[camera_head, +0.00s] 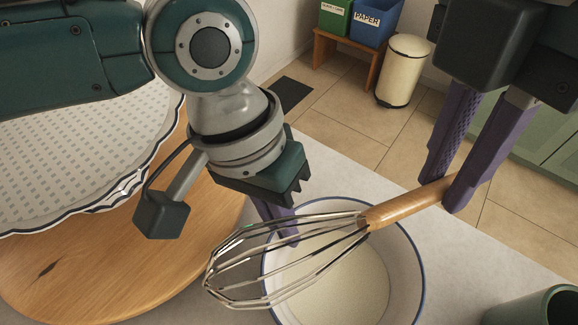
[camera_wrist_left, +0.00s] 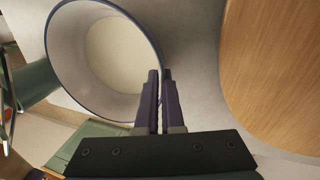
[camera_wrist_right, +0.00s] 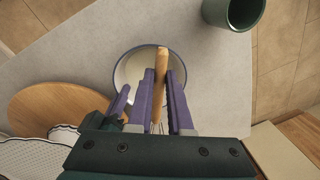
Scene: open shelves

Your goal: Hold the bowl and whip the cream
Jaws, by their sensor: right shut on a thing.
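The white bowl (camera_head: 401,262) with a blue rim stands on the grey counter and holds pale cream (camera_head: 345,292). It also shows in the left wrist view (camera_wrist_left: 70,45). My right gripper (camera_head: 440,192) is shut on the wooden handle of the whisk (camera_head: 405,204). The whisk lies slantwise above the bowl, its wire loops reaching past the left rim. My left gripper (camera_head: 278,222) is at the bowl's left rim. In the left wrist view its fingers (camera_wrist_left: 160,74) are close together at the rim, with a narrow gap; whether they grip it is unclear.
A round wooden board (camera_head: 190,255) with a patterned, wavy-edged plate (camera_head: 75,150) is left of the bowl. A dark green cup (camera_head: 535,308) stands at the front right.

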